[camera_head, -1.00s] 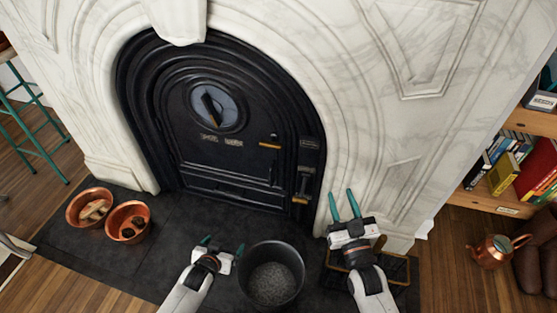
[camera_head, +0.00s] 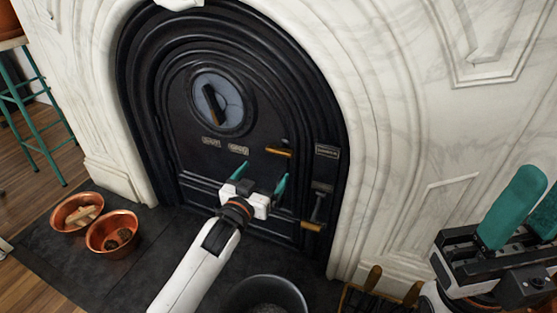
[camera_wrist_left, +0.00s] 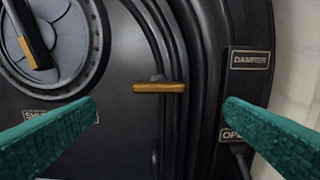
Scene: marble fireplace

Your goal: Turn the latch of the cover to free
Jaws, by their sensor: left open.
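The black arched cover (camera_head: 205,180) closes the fireplace. A small latch with a brass bar handle (camera_head: 278,152) sits near its right edge, the bar roughly level. In the left wrist view the latch (camera_wrist_left: 159,87) lies between the two teal fingers and apart from both. My left gripper (camera_head: 260,178) is open and empty, in front of the cover just below the latch. My right gripper (camera_head: 528,208) is at the right edge, with its teal fingers apart and nothing seen between them.
A round dial with a dark lever (camera_head: 216,105) is upper left of the latch. A damper lever with a brass grip (camera_head: 312,225) is at lower right, beneath the damper plate (camera_wrist_left: 249,60). A dark bucket (camera_head: 265,295) and copper bowls (camera_head: 113,235) stand on the hearth.

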